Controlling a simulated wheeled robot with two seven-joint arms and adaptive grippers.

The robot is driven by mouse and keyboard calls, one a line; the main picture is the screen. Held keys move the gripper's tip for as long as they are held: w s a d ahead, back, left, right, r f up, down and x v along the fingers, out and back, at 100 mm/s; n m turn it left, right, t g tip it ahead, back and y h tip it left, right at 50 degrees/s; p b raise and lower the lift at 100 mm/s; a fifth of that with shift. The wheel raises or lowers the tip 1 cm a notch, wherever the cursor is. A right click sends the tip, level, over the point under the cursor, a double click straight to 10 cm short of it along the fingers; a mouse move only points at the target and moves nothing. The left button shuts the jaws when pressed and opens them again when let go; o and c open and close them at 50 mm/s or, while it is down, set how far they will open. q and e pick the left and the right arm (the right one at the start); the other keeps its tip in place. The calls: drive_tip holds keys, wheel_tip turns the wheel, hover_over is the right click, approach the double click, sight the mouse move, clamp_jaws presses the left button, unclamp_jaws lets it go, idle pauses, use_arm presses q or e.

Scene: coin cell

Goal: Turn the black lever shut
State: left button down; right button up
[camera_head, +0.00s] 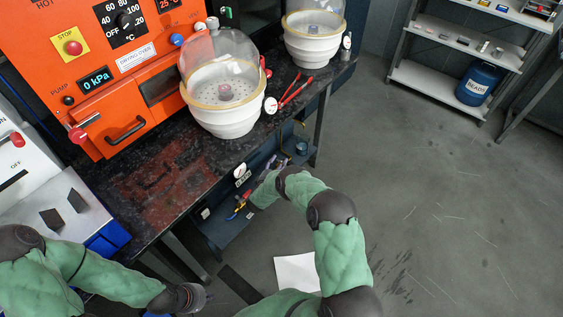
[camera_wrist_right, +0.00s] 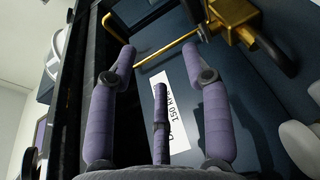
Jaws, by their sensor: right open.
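A dark bar (camera_wrist_right: 272,52), which looks like the black lever, sticks out from a brass fitting (camera_wrist_right: 236,18) at the upper right of the right wrist view. My right gripper (camera_wrist_right: 168,58) is open, with its purple fingers spread and nothing between them. The dark bar lies beyond and to the right of its right finger, apart from it in the picture. In the head view my right gripper (camera_head: 270,168) is at the bench's front edge and partly hidden by my arm. My left gripper (camera_head: 195,297) is low at the left, its fingers too small to read.
A label reading 150 kPa (camera_wrist_right: 172,100) is on the dark blue panel (camera_wrist_right: 240,105). The dark bench (camera_head: 160,185) carries an orange oven (camera_head: 50,30) and two glass-domed white vessels, the nearer one (camera_head: 215,118) close to the edge. Open floor (camera_head: 450,200) lies to the right.

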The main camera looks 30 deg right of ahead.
drive_tip(key=shift+s+a+f, duration=0.1)
drive_tip(key=shift+s+a, duration=0.1)
drive_tip(key=shift+a, duration=0.75)
drive_tip(key=shift+s+a+r, duration=0.1)
drive_tip(key=shift+s+a, duration=0.05)
drive_tip(key=shift+a, duration=0.75)
drive_tip(key=shift+s+a+f, duration=0.1)
drive_tip(key=shift+s+a, duration=0.1)
drive_tip(key=shift+a, duration=0.75)
